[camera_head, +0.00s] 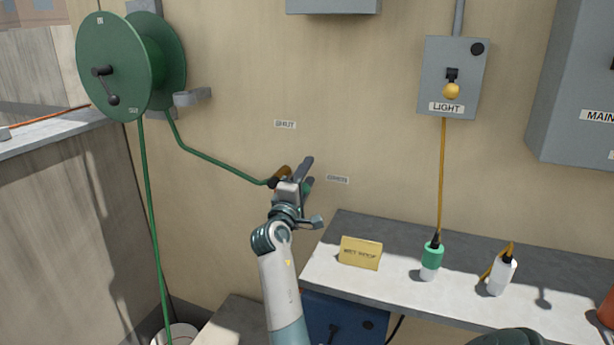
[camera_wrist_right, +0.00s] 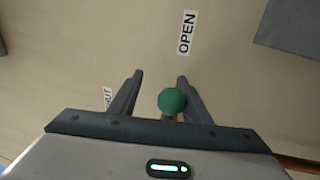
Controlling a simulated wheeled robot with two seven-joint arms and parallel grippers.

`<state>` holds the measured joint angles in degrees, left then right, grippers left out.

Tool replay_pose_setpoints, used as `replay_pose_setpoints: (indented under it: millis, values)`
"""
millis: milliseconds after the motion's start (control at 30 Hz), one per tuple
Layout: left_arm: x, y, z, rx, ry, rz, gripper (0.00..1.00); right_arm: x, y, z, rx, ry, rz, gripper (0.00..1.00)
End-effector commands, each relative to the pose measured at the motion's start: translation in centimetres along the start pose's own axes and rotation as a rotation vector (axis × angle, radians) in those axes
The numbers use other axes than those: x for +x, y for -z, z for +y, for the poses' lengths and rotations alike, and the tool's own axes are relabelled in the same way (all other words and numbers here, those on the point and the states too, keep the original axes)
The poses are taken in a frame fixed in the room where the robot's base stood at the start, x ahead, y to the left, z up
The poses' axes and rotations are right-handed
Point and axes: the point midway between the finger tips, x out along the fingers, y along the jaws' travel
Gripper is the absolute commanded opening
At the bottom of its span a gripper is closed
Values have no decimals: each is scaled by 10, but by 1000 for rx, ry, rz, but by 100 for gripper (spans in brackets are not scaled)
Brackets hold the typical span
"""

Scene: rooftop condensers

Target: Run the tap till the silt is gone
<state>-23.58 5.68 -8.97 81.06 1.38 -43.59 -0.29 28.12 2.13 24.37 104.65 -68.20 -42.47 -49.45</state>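The tap on the wall has a brass body (camera_head: 283,171), partly hidden behind my right gripper, and a green hose (camera_head: 215,160) runs to it. My right gripper (camera_head: 308,172) is at the tap, fingers apart. In the right wrist view, the tap's round green knob (camera_wrist_right: 172,101) sits between the open fingers, close to the right one; I cannot tell whether it touches. The SHUT label (camera_head: 285,124) is above the tap, and the OPEN label (camera_head: 338,180) is to its right. A white bucket (camera_head: 183,335) shows partly at the bottom left. No water or silt is visible. My left gripper is not in view.
A green hose reel (camera_head: 115,65) hangs at the left. A grey bench (camera_head: 390,285) at the right holds a yellow sign (camera_head: 360,253), a green-topped bottle (camera_head: 432,258) and a white bottle (camera_head: 501,274). A LIGHT box (camera_head: 454,78) is above. The wall around the labels is clear.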

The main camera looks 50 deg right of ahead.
Motion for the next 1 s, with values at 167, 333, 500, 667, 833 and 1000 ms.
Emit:
replay_pose_setpoints:
  millis: [167,333,500,667,833,1000]
  values:
    - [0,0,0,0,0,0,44,-2,0,0,0,-1,0,43]
    - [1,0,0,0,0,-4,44,-14,1,0,2,-1,1,43]
    - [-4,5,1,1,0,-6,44,-38,0,-2,1,1,1,43]
    - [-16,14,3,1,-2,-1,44,-67,1,-2,1,1,2,43]
    - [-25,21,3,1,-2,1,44,-95,0,-2,2,2,1,43]
    - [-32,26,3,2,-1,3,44,-113,1,-2,1,1,1,43]
